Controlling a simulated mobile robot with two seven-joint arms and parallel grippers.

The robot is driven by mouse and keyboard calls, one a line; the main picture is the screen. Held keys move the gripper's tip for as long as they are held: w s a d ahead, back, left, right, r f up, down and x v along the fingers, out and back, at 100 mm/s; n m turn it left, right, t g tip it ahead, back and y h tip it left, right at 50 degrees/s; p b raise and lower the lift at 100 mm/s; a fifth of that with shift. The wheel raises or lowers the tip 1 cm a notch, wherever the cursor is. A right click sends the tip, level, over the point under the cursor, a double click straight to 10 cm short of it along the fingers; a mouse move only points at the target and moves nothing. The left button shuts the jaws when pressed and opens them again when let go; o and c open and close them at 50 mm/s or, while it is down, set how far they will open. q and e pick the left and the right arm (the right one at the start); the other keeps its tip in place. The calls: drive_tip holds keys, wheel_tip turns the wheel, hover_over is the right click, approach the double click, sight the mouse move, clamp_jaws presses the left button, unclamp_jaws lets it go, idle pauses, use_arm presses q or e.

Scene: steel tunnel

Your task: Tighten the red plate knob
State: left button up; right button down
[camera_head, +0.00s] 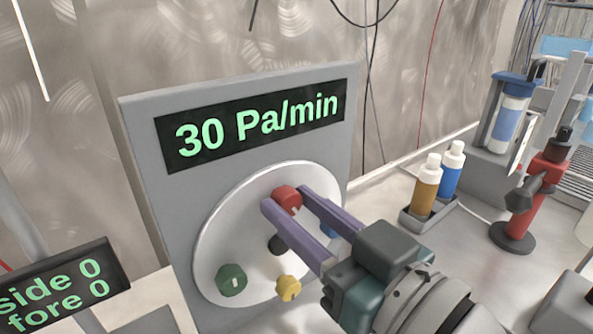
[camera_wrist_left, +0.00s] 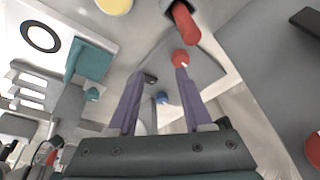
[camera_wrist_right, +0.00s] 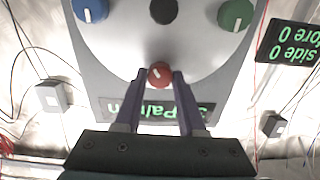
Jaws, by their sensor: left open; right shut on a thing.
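The red knob (camera_head: 288,195) is at the top of a round white plate (camera_head: 215,243) on a grey upright panel. My right gripper (camera_head: 287,202) comes in from the lower right and is shut on the red knob, one purple finger on each side. In the right wrist view the red knob (camera_wrist_right: 159,73) sits between the fingertips (camera_wrist_right: 159,79), with a white mark on its face. My left gripper (camera_wrist_left: 160,73) shows only in its own wrist view, open, with nothing between its fingers.
The plate also bears a green knob (camera_head: 231,279), a yellow knob (camera_head: 288,288), a blue knob (camera_head: 328,230) and a dark centre (camera_head: 278,244). The display (camera_head: 250,125) above reads "30 Pa/min". Bottles (camera_head: 427,183) and a red stand (camera_head: 523,215) are at right.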

drive_tip(key=m, duration=0.3)
drive_tip(key=shift+m, duration=1.8)
drive_tip(key=c, duration=0.5)
unclamp_jaws()
drive_tip(key=shift+d, duration=0.1)
